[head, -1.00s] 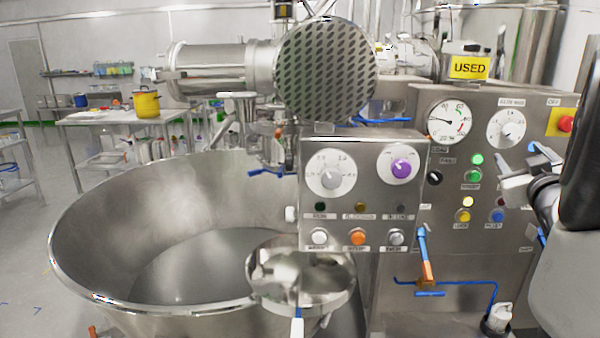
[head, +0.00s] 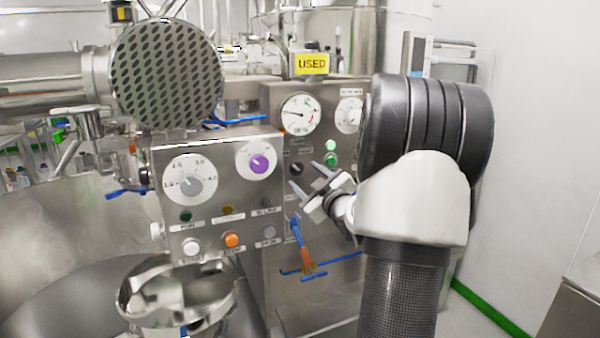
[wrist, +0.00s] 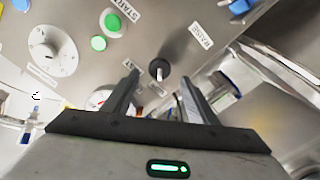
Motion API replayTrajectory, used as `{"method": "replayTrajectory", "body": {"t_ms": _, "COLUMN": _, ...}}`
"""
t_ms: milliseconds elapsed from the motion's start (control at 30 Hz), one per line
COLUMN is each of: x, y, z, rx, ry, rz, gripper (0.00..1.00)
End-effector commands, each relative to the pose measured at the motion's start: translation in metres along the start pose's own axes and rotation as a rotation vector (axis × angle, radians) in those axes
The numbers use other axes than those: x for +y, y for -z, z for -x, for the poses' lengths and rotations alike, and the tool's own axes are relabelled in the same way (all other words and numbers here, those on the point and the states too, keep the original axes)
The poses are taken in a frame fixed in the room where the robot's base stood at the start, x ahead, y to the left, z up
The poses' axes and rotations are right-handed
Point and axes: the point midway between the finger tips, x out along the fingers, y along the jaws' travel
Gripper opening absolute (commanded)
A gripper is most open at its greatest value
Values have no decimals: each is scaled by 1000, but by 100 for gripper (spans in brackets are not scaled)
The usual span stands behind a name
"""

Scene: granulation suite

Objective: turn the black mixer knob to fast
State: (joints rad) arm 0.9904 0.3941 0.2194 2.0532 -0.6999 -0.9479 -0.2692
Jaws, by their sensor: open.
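The black knob (head: 296,168) is on the rear steel panel, below the round gauge and left of the green buttons. It shows in the wrist view as a round black knob (wrist: 159,70) with a pale pointer bar, ahead of and between the fingertips. My gripper (head: 303,175) is open just in front of it, one finger to each side in the picture. In the wrist view my gripper (wrist: 160,78) holds nothing, and the fingers look apart from the knob.
A front control box (head: 217,190) with grey and purple dials stands left of my gripper. A blue-and-orange valve handle (head: 302,246) hangs below. Green buttons (head: 330,153) sit close to the right of the knob. A large steel bowl (head: 60,255) fills the lower left.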

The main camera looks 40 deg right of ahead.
Motion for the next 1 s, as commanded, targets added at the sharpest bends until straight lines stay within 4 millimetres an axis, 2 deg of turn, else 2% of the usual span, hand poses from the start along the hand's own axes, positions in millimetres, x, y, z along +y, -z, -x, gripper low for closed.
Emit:
{"method": "replayTrajectory", "body": {"t_ms": 100, "x": 0, "y": 0, "z": -22, "rx": 1, "ry": 0, "rz": -1, "gripper": 53}}
{"method": "replayTrajectory", "body": {"t_ms": 300, "x": 0, "y": 0, "z": -45, "rx": 0, "ry": 0, "rz": 1, "gripper": 53}}
{"method": "replayTrajectory", "body": {"t_ms": 667, "x": 1, "y": 0, "z": -51, "rx": -1, "ry": -1, "rz": 0, "gripper": 53}}
{"method": "replayTrajectory", "body": {"t_ms": 933, "x": 1, "y": 0, "z": -51, "rx": -1, "ry": -1, "rz": 0, "gripper": 11}}
{"method": "replayTrajectory", "body": {"t_ms": 1000, "x": 1, "y": 0, "z": -51, "rx": -1, "ry": -1, "rz": 0, "gripper": 11}}
